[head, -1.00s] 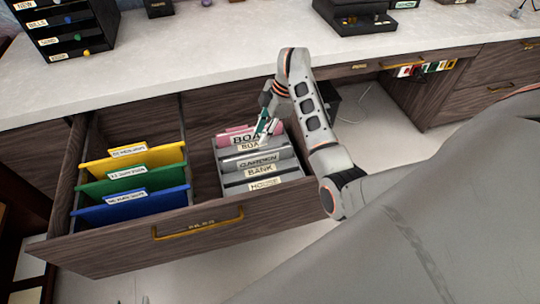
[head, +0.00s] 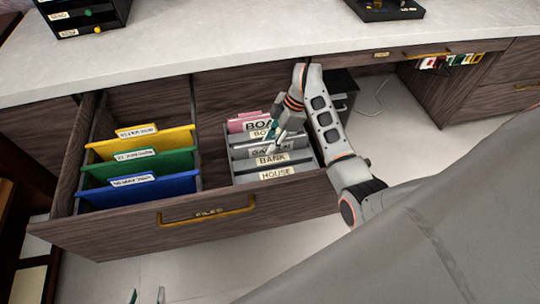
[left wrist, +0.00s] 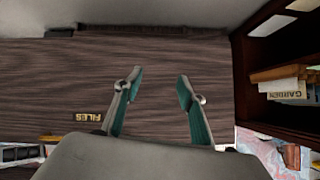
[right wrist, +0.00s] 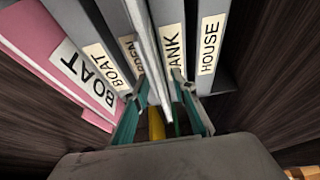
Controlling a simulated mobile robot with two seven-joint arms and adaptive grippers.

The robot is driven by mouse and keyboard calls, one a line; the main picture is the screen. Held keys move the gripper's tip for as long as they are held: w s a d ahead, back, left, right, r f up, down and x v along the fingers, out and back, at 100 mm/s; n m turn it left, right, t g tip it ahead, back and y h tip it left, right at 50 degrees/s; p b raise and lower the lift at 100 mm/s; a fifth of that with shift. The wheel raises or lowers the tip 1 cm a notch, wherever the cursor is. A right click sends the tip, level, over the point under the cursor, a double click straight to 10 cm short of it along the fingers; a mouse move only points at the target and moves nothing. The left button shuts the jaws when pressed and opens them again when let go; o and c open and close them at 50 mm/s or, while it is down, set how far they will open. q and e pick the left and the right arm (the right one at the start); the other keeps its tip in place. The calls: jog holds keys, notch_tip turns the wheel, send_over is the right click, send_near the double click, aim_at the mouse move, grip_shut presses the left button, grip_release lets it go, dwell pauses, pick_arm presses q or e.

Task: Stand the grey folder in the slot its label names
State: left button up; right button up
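The grey rack (head: 316,152) in the drawer carries slot labels BOAT, GARDEN, BANK and HOUSE from back to front. The grey folder shows in the right wrist view as a thin light edge (right wrist: 148,45) between the GARDEN and BANK labels. Its own label is not readable there, and its lower part is hidden. My right gripper (head: 277,141) is low over the rack. In the right wrist view its fingers (right wrist: 156,95) are apart, one on each side of the folder edge. My left gripper (left wrist: 158,88) is open and empty, low before the drawer front; its tips show in the head view (head: 147,297).
A pink BOAT folder (head: 236,125) stands at the rack's back. Yellow (head: 160,143), green (head: 165,162) and blue (head: 170,186) folders fill the drawer's left side. The open drawer's front has a brass handle (head: 207,212). The desk top (head: 215,45) is mostly clear.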

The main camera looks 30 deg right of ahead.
jog(key=shift+r, duration=0.1)
grip_shut()
jog(key=shift+r, duration=0.1)
